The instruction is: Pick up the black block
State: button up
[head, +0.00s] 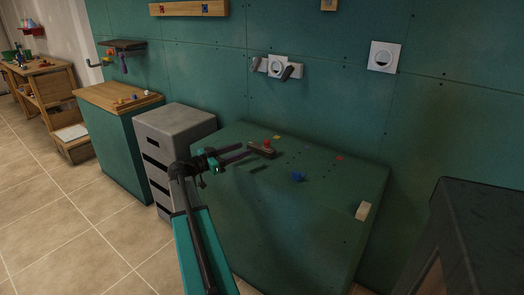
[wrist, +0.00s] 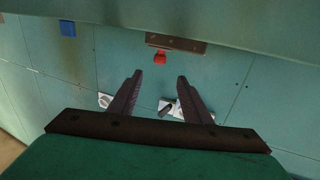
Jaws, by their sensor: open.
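A dark brownish-black block (head: 262,153), long and low, lies on top of the green plasterboard box (head: 300,215). A small red piece (head: 267,143) sits on or against it. In the wrist view the dark block (wrist: 178,43) is near the top edge, with the red piece (wrist: 160,57) beside it. No other block looks black. My gripper (head: 247,149) is open, just left of the dark block in the head view. In the wrist view its two fingers (wrist: 158,76) stand apart with nothing between them. I cannot tell whether a fingertip touches the block.
A blue block (head: 298,177) lies right of the dark block and shows in the wrist view (wrist: 68,29). A grey drawer unit (head: 175,125) stands left; the wall is behind.

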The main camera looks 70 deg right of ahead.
send_near(268, 140)
jog(key=x, duration=0.4)
jog(key=shift+w+d+f+p, duration=0.15)
jog(key=shift+f+p, duration=0.05)
jog(key=shift+p, duration=0.2)
jog(key=shift+s+d, duration=0.25)
jog(key=shift+d, duration=0.05)
jog(key=shift+p+x, duration=0.55)
jog(key=shift+x, duration=2.05)
grip_shut()
